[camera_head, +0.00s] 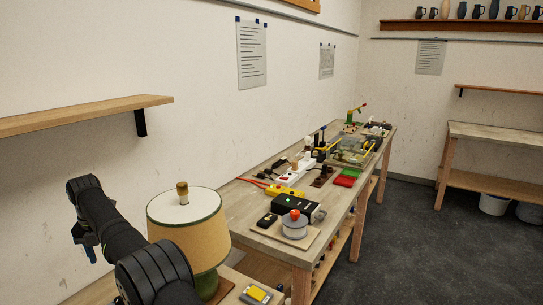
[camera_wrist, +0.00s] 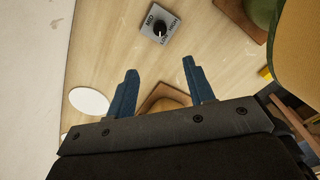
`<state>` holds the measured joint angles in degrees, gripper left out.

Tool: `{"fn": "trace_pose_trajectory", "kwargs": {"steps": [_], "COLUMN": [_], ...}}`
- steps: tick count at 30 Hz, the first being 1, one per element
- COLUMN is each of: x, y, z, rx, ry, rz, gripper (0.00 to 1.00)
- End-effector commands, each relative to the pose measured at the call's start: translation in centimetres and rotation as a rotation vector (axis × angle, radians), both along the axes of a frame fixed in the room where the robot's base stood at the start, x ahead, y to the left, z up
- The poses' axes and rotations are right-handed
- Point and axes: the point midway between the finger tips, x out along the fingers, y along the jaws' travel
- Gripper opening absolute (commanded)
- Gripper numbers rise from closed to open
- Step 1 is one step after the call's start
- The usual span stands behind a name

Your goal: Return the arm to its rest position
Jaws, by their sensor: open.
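My arm rises at the lower left in the head view. My gripper (camera_wrist: 158,85) shows in the wrist view with its two blue fingers spread apart and nothing between them. It is above a light wooden tabletop (camera_wrist: 105,50). In the head view my gripper is mostly hidden by the arm; only a small blue part shows at the left. A lamp with a cream shade (camera_head: 187,235) and a green base (camera_head: 205,284) stands just right of my arm; its shade also fills the upper right of the wrist view (camera_wrist: 302,50).
A grey dial plate (camera_wrist: 160,23) and a white disc (camera_wrist: 89,101) lie on the tabletop. A wooden shelf (camera_head: 85,113) juts from the wall above my arm. The dark floor (camera_head: 400,240) is clear.

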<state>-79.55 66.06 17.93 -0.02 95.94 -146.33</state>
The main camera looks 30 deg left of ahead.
Motion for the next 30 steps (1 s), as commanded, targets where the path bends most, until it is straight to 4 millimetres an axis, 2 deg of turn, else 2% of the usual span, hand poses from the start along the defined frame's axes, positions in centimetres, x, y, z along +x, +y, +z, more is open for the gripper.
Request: {"fn": "trace_pose_trajectory", "kwargs": {"steps": [1, 27, 30], "x": [0.0, 0.0, 0.0], "y": [0.0, -0.1, 0.0], "z": [0.2, -17.2, -17.2], "rx": [-0.001, -0.004, 0.000], "ry": [0.000, 0.001, 0.000], "rz": [0.000, 0.000, -0.073], "gripper": [0.48, 0.48, 0.48]}}
